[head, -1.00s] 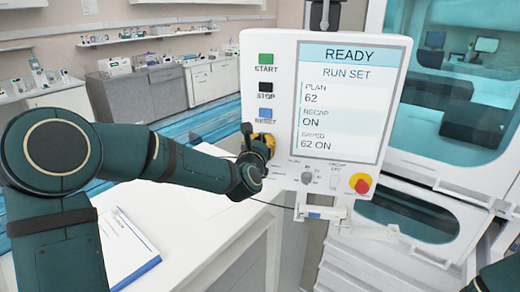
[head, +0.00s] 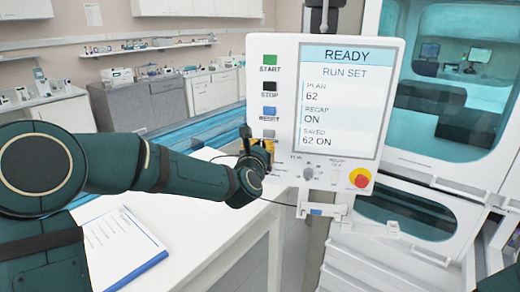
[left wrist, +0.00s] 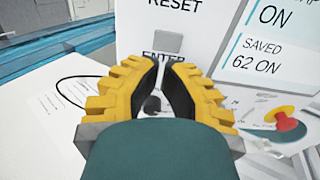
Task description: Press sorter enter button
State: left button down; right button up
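The sorter's white control panel (head: 398,60) stands upright, with its screen showing READY. The grey enter button (left wrist: 168,42) sits above its ENTER label in the left wrist view. In the head view the grey button (head: 269,133) shows below RESET, just above my left gripper (head: 258,146). My left gripper (left wrist: 160,62) has yellow and black fingers. Their tips come together just below the button in the picture, with nothing held; I cannot tell whether they touch the panel. My right gripper is out of view.
The green start (head: 269,60), black stop (head: 269,86) and blue reset (head: 269,111) buttons line the panel's left side. A red emergency knob (head: 360,178) is low right.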

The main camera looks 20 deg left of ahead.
pick_arm(q)
jog(key=s+b, duration=0.1)
jog(key=s, duration=0.6)
jog(key=shift+s+d, duration=0.3)
jog(key=shift+d, duration=0.15)
jog(key=shift+f, duration=0.1)
jog(key=s+d+f+m+g+h, duration=0.2)
jog(key=d+f+m+g, duration=0.15)
jog(key=f+m, duration=0.75)
jog(key=s+d+f+m+g+h, duration=0.3)
jog(key=f+m, duration=0.4)
jog(key=f, duration=0.8)
jog(key=s+d+f+m+g, duration=0.2)
jog(key=s+f+m+g, duration=0.3)
jog(key=s+f+m, duration=0.3)
jog(key=s+d+f+m+g, duration=0.2)
jog(key=s+f+m+g, duration=0.2)
jog(key=s+f+m, duration=0.5)
notch_tip(320, 180, down, 2)
jog(key=shift+s+f+m+g+h, duration=0.2)
jog(key=shift+m+g+h, duration=0.1)
jog(key=shift+g, duration=0.05)
